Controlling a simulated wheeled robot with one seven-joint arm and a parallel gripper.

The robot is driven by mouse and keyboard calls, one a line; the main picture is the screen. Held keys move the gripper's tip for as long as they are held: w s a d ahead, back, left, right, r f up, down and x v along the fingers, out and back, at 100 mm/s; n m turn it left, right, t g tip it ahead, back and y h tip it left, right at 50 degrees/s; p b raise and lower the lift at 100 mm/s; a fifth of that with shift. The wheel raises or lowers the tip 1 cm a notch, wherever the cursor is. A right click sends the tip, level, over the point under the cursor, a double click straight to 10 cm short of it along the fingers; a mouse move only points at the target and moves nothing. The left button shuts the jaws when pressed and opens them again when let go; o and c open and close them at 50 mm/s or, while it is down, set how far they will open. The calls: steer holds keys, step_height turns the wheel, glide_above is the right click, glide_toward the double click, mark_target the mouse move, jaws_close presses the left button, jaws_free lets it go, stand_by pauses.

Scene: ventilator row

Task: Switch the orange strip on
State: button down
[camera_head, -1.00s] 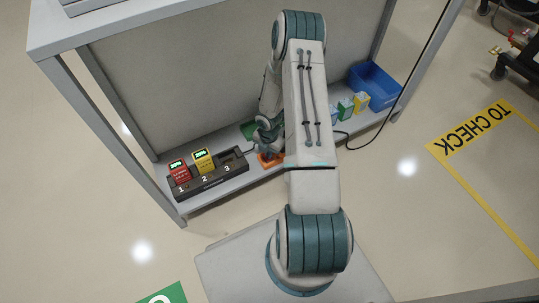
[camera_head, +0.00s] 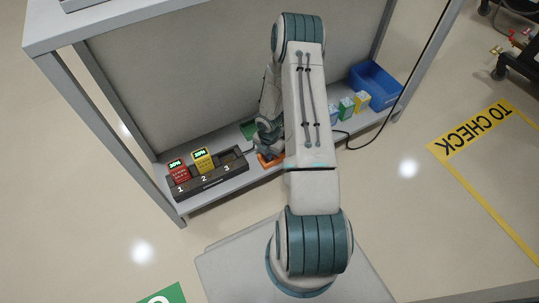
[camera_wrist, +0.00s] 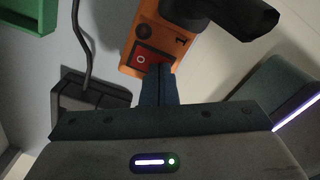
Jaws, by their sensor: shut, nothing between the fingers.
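The orange strip (camera_wrist: 165,35) shows at the top middle of the wrist view, with a red rocker switch (camera_wrist: 142,60) marked with a white circle and a dark plug and cable in it. My gripper (camera_wrist: 160,68) is shut and empty. Its fingertips are at the lower edge of the red switch, partly covering it; whether they touch it, I cannot tell. In the head view the orange strip (camera_head: 271,160) lies on the lower shelf, mostly hidden by my arm.
A dark charging dock (camera_head: 212,182) with slots 1 to 3 holds a red and a yellow battery at the left. A green tray (camera_wrist: 25,15) lies beside the strip. Several small boxes and a blue bin (camera_head: 375,85) stand at the right. Shelf posts and the top frame the space.

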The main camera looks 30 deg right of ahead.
step_height(320, 180, up, 7)
steer(key=p, duration=0.6)
steer(key=shift+f, duration=0.1)
stand_by(0.3)
stand_by(0.6)
